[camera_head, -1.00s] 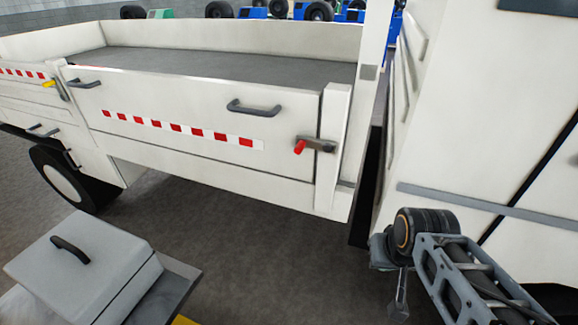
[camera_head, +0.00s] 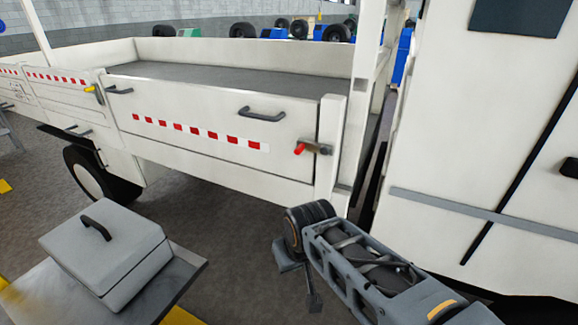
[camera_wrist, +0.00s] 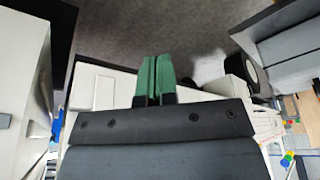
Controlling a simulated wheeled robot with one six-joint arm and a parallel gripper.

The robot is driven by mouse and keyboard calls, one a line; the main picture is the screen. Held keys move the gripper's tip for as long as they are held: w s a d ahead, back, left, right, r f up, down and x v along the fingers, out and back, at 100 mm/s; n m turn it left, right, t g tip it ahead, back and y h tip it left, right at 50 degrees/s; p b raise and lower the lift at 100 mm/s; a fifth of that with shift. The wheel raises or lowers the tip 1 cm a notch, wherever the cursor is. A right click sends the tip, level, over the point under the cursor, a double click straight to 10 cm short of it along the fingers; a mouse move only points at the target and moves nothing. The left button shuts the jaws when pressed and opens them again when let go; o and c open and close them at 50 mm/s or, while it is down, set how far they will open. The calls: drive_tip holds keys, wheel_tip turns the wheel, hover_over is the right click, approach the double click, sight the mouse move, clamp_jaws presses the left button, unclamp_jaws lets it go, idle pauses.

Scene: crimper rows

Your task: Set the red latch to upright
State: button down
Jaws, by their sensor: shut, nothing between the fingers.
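The red latch (camera_head: 299,149) is a small lever with a red grip on a metal bracket, at the right end of the white truck's side panel (camera_head: 215,108) in the head view. Its red end points left and slightly down from the bracket. My gripper's green fingers (camera_wrist: 154,80) are pressed together and empty in the wrist view. In the head view my arm is in front of the truck, below and right of the latch, and apart from it; the fingers are hidden there. I cannot make out the red latch in the wrist view.
A yellow latch (camera_head: 91,88) sits farther left on the truck side. Dark handles (camera_head: 262,115) stick out of the panel. A grey box (camera_head: 105,255) stands on a surface at the lower left. The white cab (camera_head: 480,130) rises at the right. Floor is clear between box and truck.

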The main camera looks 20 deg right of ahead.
drive_tip(key=w+a+f+m+g+y+b, duration=0.1)
drive_tip(key=w+a+f+m+y+b, duration=0.2)
drive_tip(key=f+m+y+b, duration=0.55)
drive_tip(key=w+r+m+t+y+b, duration=0.2)
drive_tip(key=w+r+m+y+b, duration=0.1)
drive_tip(key=w+m+b, duration=0.4)
drive_tip(key=w+d+r+m+t+y+b, duration=0.1)
drive_tip(key=d+m+t+b, duration=0.1)
drive_tip(key=d+m+t, duration=0.2)
drive_tip(key=w+d+r+m+t+y+b, duration=0.2)
drive_tip(key=d+m+t+b, duration=0.1)
drive_tip(key=d, duration=0.6)
drive_tip(key=w+d+r+m+t+y+b, duration=0.1)
drive_tip(key=d+r+m+t+y+b, duration=0.1)
drive_tip(key=d+m+t, duration=0.3)
drive_tip(key=shift+w+d+t+b, duration=0.15)
drive_tip(key=shift+d+t+b, duration=0.15)
drive_tip(key=shift+d+t, duration=0.35)
drive_tip(key=shift+w+d+t+b, duration=0.1)
drive_tip(key=shift+d+t+b, duration=0.3)
drive_tip(key=shift+d, duration=0.3)
drive_tip(key=shift+w, duration=0.1)
